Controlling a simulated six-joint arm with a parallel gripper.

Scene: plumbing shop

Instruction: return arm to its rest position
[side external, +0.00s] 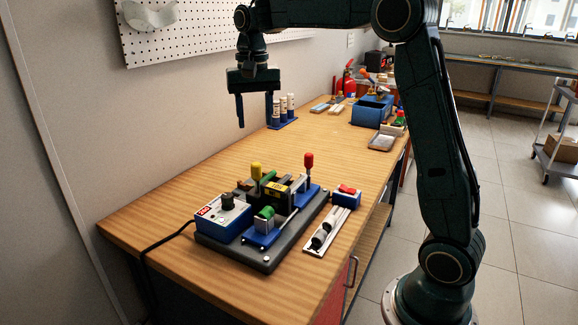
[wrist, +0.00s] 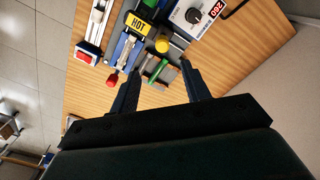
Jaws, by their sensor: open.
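My gripper (side external: 255,110) hangs above the wooden bench, fingers pointing down, apart and with nothing between them. In the wrist view my gripper (wrist: 158,88) also shows as two spread fingers. A fixture on a dark base (side external: 262,255) stands on the near part of the bench, well clear of my gripper. It carries a blue and white control box (side external: 222,218) with a black knob, a block marked HOT (wrist: 138,23), and clamps with yellow (side external: 256,170) and red (side external: 308,160) handle tips.
White bottles (side external: 283,107) stand in a blue rack behind my gripper. A blue bin (side external: 370,110) is farther back. A pegboard (side external: 205,35) is on the wall.

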